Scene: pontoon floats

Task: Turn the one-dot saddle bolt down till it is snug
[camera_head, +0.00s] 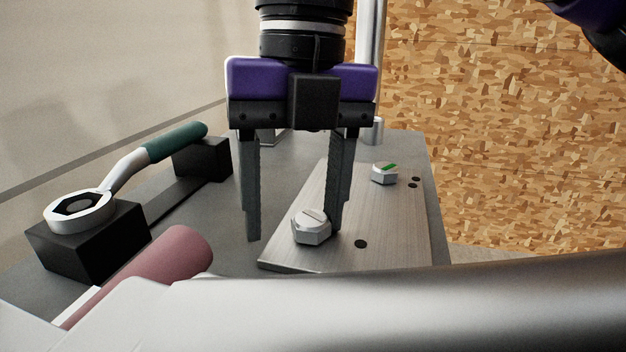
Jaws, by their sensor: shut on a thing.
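The one-dot bolt (311,227) is a silver hex head with a dark line across its top, at the near end of the brushed metal saddle plate (390,222). One dark dot (360,244) lies to its right on the plate. My gripper (294,237) points down with its long dark fingers on either side of the bolt head. The right finger is against or just behind the head's right side. The left finger looks a little apart from it in this view, and I cannot see the contact clearly. The bolt's shank and the underside of its head are hidden.
A second bolt (384,173) with a green mark stands farther back beside two dots. At left, a green-handled ring wrench (80,212) rests on black blocks (88,241). A pink cylindrical handle (165,262) lies in front. A metal post (371,60) rises behind my gripper.

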